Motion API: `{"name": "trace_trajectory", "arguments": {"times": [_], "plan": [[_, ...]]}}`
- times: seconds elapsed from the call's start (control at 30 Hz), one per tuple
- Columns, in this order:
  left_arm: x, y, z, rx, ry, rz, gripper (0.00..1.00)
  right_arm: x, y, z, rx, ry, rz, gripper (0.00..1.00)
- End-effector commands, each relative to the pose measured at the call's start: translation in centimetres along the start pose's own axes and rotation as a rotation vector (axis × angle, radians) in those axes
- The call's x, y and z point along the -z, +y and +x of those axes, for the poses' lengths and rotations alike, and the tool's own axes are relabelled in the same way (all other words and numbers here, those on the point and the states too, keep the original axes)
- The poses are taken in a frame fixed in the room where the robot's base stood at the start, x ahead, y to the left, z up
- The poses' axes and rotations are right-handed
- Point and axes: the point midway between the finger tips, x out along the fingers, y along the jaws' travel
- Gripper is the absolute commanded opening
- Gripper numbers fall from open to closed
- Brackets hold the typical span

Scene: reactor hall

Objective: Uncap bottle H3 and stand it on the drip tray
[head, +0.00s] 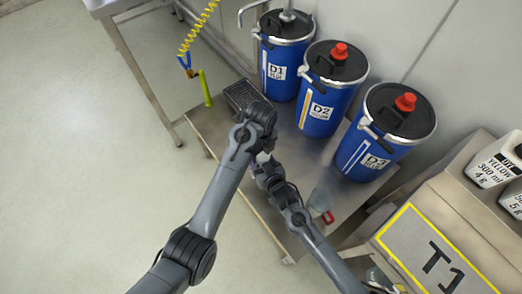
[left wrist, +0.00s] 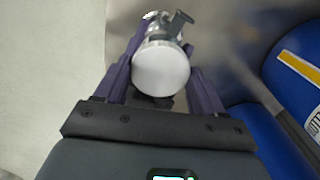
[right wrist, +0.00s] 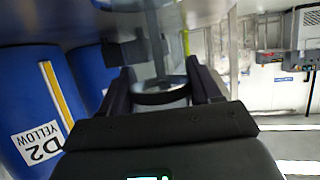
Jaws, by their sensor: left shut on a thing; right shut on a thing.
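My left gripper (head: 260,152) points down over the bench and is shut on a round white thing (left wrist: 162,70), seen end-on between its purple fingers; it looks like a bottle's cap. My right gripper (right wrist: 163,92) comes in from the side, close by, and is shut on a pale, see-through body with a dark band, probably the bottle. No H3 label can be read. A grey metallic part shows beyond the white end in the left wrist view. The dark, gridded drip tray (head: 239,94) lies on the bench just beyond my left wrist; its near part is hidden.
Blue drums D1 (head: 277,86), D2 (head: 319,113) and D3 (head: 358,160) stand along the right. A clear jug with a red handle (head: 319,201) stands near the right forearm. Box T1 (head: 440,235) is front right.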

Motion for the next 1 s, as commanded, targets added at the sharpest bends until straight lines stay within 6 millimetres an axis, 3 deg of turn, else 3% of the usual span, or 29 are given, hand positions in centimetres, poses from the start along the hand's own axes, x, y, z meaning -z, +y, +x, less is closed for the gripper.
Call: {"name": "trace_trajectory", "arguments": {"times": [0.2, 0.3, 0.6, 0.63, 0.7, 0.8, 1.0], "plan": [[-0.03, -0.01, -0.06, 0.002, -0.001, -0.373, 0.32, 0.01, -0.06, -0.01, 0.001, 0.000, 0.000, 0.00], [-0.02, -0.01, -0.07, 0.002, -0.001, -0.478, 0.32, 0.01, -0.07, -0.01, 0.001, 0.000, 0.000, 0.00], [-0.03, -0.02, -0.08, 0.002, -0.001, -0.507, 0.32, 0.01, -0.08, -0.01, 0.001, 0.000, 0.000, 0.00], [-0.03, -0.02, -0.08, 0.002, -0.001, -0.507, 0.72, 0.01, -0.08, -0.01, 0.002, 0.000, 0.000, 0.00], [-0.03, -0.02, -0.09, 0.002, -0.001, -0.506, 0.83, 0.01, -0.07, -0.01, 0.001, 0.000, 0.000, 0.00], [-0.02, -0.01, -0.08, 0.001, -0.001, -0.505, 0.94, 0.01, -0.07, -0.01, 0.001, 0.000, 0.000, 0.00], [0.01, 0.02, -0.03, 0.000, 0.000, -0.504, 0.94, 0.03, -0.03, 0.00, 0.001, 0.000, 0.000, 0.00]]}}
